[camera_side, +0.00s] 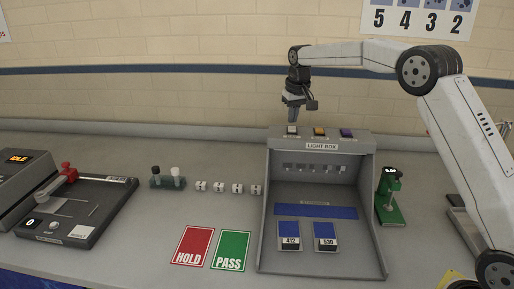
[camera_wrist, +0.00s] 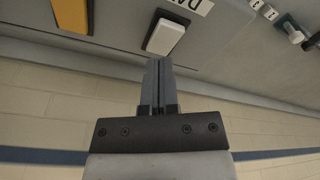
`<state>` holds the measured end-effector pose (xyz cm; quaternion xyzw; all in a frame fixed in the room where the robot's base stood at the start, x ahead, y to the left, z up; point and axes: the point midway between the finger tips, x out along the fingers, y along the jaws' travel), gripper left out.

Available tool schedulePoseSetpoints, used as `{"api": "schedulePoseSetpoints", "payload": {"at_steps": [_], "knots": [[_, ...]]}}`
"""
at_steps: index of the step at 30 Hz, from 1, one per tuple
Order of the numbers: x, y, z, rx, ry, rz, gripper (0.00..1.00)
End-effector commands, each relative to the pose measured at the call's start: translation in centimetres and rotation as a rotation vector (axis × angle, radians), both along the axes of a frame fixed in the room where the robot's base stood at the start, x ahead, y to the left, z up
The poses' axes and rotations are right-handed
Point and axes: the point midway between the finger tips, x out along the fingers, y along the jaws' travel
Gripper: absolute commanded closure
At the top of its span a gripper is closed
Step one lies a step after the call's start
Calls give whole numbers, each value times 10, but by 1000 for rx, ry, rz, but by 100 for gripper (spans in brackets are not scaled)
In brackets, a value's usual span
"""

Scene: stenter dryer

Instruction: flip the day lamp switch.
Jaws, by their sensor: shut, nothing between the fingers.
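The day lamp switch is the white rocker (camera_side: 292,129) at the left end of the row on top of the light box (camera_side: 378,215). In the wrist view the white rocker (camera_wrist: 165,37) sits in a dark frame beside a partly cut-off label starting "DA". My gripper (camera_side: 292,119) points down just above this switch, its fingers shut and empty. In the wrist view the gripper (camera_wrist: 158,62) has its fingertips close to the near edge of the rocker; whether they touch it I cannot tell.
An orange switch (camera_side: 319,131) and a purple switch (camera_side: 346,132) stand to the right of the white one. The orange switch (camera_wrist: 72,15) also shows in the wrist view. A green gauge stand (camera_side: 390,197) is right of the box. The wall is behind.

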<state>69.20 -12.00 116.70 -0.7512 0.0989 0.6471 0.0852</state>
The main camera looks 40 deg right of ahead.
Motion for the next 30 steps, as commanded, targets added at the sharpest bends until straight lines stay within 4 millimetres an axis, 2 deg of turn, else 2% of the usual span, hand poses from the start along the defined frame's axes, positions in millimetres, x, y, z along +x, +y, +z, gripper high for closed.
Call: {"api": "schedulePoseSetpoints", "payload": {"at_steps": [30], "knots": [[0, 0, 55, -1, -2, 0, 100]]}}
